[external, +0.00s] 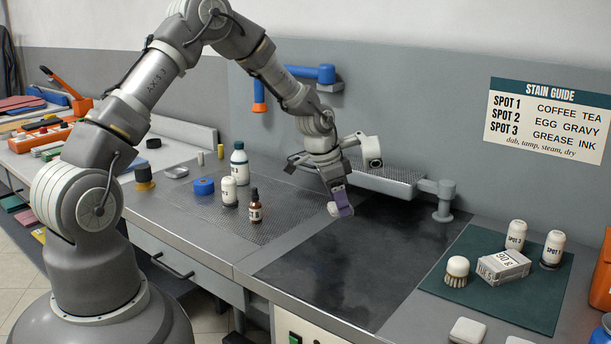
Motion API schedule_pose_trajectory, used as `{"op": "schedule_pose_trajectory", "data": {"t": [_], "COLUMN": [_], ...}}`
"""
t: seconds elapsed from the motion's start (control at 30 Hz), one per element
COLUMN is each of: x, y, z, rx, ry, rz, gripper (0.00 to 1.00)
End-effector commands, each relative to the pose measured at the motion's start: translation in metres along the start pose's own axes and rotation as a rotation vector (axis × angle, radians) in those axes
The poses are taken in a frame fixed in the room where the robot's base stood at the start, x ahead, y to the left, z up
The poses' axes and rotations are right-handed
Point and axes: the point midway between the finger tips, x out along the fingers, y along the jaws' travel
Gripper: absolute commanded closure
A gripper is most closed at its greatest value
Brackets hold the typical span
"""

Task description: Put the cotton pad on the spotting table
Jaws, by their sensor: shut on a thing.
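My gripper (338,204) hangs above the dark worktop panel in the middle of the bench. It is shut on a small whitish thing, the cotton pad (333,210) by its look, beside a purple finger. The fingers partly hide the pad, and it appears held above the surface. The spotting table seems to be the bench with this dark, bare panel (350,265) and a grey mesh area (285,210) to its left. Two more white pads (468,332) lie at the lower right edge.
A perforated side arm (385,180) stands behind my gripper. A brown bottle (255,207), white bottles and a blue roll (203,187) stand to the left. A green mat (520,295) at right holds a brush (457,270), a box (503,265) and two white bottles.

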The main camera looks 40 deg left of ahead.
Motion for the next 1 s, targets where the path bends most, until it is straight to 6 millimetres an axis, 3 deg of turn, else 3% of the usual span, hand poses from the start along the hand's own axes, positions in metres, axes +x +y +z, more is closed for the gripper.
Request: {"op": "schedule_pose_trajectory", "data": {"t": [0.03, 0.1, 0.3, 0.4, 0.5, 0.6, 0.73, 0.9, 1.0], "x": [0.002, 0.005, 0.005, 0.001, -0.003, -0.006, -0.009, -0.008, -0.002], "y": [0.035, 0.081, 0.205, 0.253, 0.287, 0.308, 0.319, 0.321, 0.321], "z": [-0.002, -0.001, 0.025, 0.046, 0.065, 0.080, 0.089, 0.088, 0.077], "rx": [0.073, 0.176, 0.476, 0.605, 0.706, 0.775, 0.814, 0.818, 0.817], "ry": [-0.003, -0.004, -0.003, -0.003, 0.000, 0.001, 0.001, 0.003, 0.004], "rz": [0.023, 0.054, 0.138, 0.174, 0.201, 0.219, 0.230, 0.231, 0.231], "gripper": [0.70, 0.70, 0.70, 0.70, 0.70, 0.70, 0.70, 0.70, 0.70]}}
